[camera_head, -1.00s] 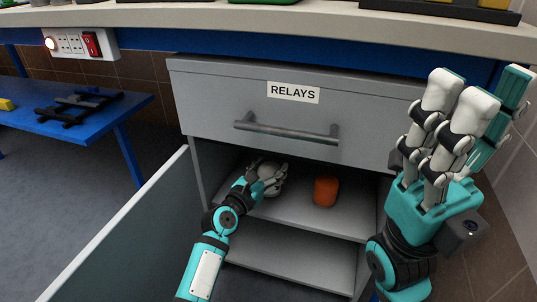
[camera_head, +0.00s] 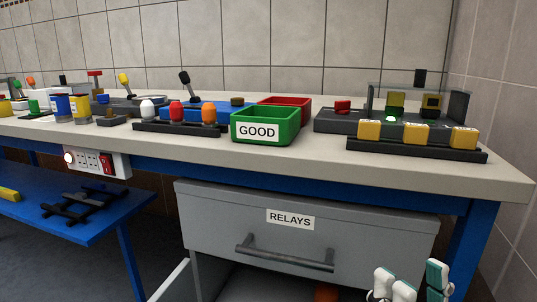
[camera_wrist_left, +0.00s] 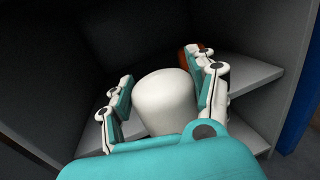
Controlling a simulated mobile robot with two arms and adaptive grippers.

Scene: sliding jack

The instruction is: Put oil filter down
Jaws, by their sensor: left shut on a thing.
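A white rounded oil filter (camera_wrist_left: 166,100) is between the fingers of my left gripper (camera_wrist_left: 165,78) in the left wrist view, inside the cabinet. The gripper is shut on it. A grey shelf (camera_wrist_left: 248,76) is below and beside it; I cannot tell whether the filter touches it. An orange filter (camera_wrist_left: 186,58) stands on the shelf behind the right-hand fingers, and its top shows in the head view (camera_head: 326,294). My left gripper is out of the head view. My right gripper (camera_head: 412,283) shows only its extended, open fingers at the bottom right.
The RELAYS drawer (camera_head: 215,222) is closed above the cabinet opening. On the bench (camera_head: 300,155) are a green GOOD bin (camera_head: 282,130), a red bin (camera_head: 290,104) and a black rack (camera_head: 175,129) with white, red and orange pieces. A blue table (camera_head: 95,215) stands at left.

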